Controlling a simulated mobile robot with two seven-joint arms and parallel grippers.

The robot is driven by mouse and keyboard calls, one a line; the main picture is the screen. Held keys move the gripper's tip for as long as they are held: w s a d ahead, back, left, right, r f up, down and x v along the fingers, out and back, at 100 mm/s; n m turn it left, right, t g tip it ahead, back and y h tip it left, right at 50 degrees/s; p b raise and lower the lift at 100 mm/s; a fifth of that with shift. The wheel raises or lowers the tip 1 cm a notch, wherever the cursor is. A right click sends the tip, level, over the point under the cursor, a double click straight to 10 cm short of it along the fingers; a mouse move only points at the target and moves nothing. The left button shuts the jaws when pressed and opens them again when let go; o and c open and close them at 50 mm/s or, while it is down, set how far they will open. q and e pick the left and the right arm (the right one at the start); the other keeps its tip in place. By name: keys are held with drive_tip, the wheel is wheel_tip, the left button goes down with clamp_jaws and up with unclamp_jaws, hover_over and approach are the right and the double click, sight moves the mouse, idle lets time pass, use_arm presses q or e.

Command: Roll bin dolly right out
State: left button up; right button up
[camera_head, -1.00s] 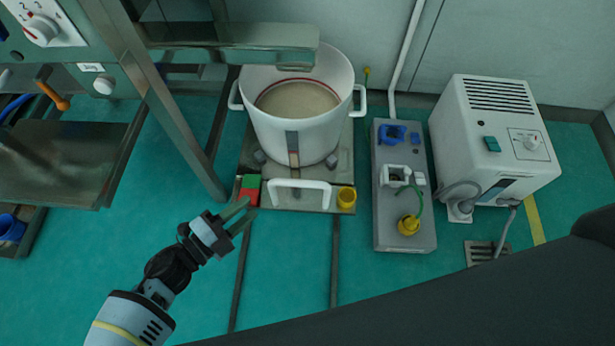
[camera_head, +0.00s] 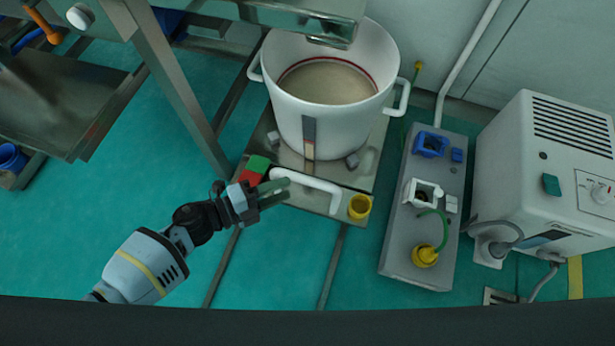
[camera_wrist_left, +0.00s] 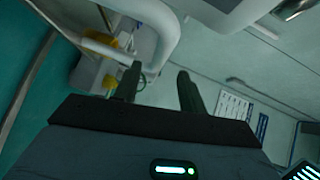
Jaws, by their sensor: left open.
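The bin dolly (camera_head: 360,177) is a flat metal platform on two floor rails, carrying a large white bin (camera_head: 338,118) with pale contents. A white bar handle (camera_head: 318,185) is fixed at the dolly's front edge. My left gripper (camera_head: 277,191) is open at the left end of this handle in the head view. In the left wrist view the handle (camera_wrist_left: 165,35) curves just beyond the open fingers (camera_wrist_left: 157,88), and I cannot tell whether they touch it. My right gripper is not in view.
Green and red blocks (camera_head: 255,168) and a yellow cup (camera_head: 359,206) sit on the dolly's front edge. A grey socket panel (camera_head: 402,235) and a white machine (camera_head: 540,170) stand to the right. A metal frame leg (camera_head: 180,90) stands left. The floor in front is clear apart from the rails (camera_head: 333,265).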

sight(302, 181)
use_arm(q)
drive_tip(key=b+x, duration=0.2)
drive_tip(key=x, duration=0.4)
drive_tip(key=shift+w+d+f+b, duration=0.1)
drive_tip(key=shift+w+d+b, duration=0.2)
drive_tip(key=shift+d, duration=0.2)
drive_tip(key=c, duration=0.9)
